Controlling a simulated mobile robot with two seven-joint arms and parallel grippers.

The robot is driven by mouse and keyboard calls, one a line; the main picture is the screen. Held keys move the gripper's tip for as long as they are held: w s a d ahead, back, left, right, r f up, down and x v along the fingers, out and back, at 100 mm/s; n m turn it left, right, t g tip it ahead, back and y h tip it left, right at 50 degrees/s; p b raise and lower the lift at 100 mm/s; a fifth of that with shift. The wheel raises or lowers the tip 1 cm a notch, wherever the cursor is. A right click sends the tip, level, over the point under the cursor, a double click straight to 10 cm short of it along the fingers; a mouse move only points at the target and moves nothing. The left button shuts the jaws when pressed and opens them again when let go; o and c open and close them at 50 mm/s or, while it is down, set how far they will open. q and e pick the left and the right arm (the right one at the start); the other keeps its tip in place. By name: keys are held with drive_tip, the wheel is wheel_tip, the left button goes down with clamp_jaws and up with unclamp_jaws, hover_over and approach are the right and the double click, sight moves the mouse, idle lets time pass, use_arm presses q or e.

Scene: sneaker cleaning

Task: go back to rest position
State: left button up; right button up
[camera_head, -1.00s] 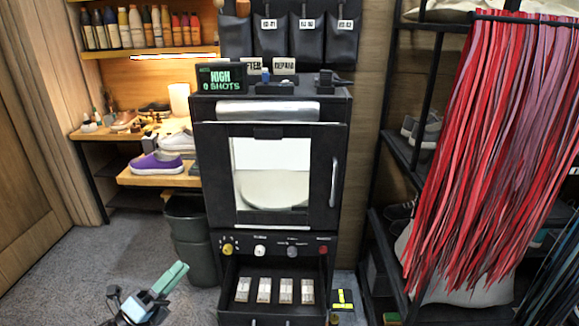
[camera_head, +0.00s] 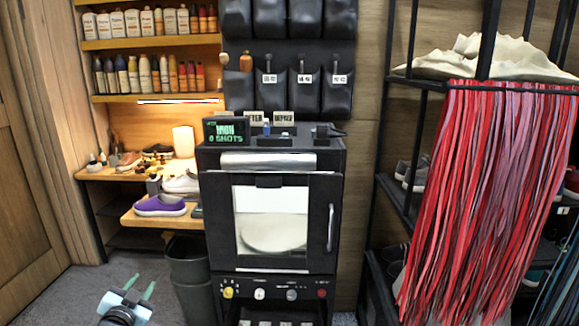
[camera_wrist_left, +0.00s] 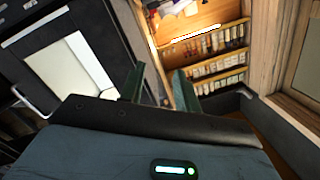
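My left gripper (camera_head: 140,287) shows at the lower left of the head view, over the grey floor. Its two green fingers are apart with nothing between them. In the left wrist view the fingers of my left gripper (camera_wrist_left: 156,82) also stand apart and empty, with the shelves far beyond them. My right gripper is in neither view.
A black cabinet machine (camera_head: 327,160) with a glass door stands in the middle. A dark bin (camera_head: 188,270) is left of it. A purple sneaker (camera_head: 160,205) sits on the wooden bench. Red strips (camera_head: 480,200) hang from the rack at right. The floor at left is clear.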

use_arm(q)
drive_tip(key=s+d+f+n+g+h, duration=0.1)
drive_tip(key=s+d+f+g, duration=0.3)
drive_tip(key=s+f, duration=0.6)
drive_tip(key=s+d+f+n+g+h, duration=0.1)
drive_tip(key=s+d+f, duration=0.5)
drive_tip(key=s+f, duration=0.45)
drive_tip(key=s+d+f+n+g, duration=0.1)
drive_tip(key=s+d, duration=0.3)
drive_tip(key=s, duration=0.9)
drive_tip(key=s+d+f+g+h, duration=0.1)
drive_tip(key=s+d, duration=0.3)
drive_tip(key=s, duration=0.8)
drive_tip(key=shift+s+f+n+g, duration=0.35)
drive_tip(key=shift+f+n+g, duration=0.1)
drive_tip(key=shift+g, duration=0.15)
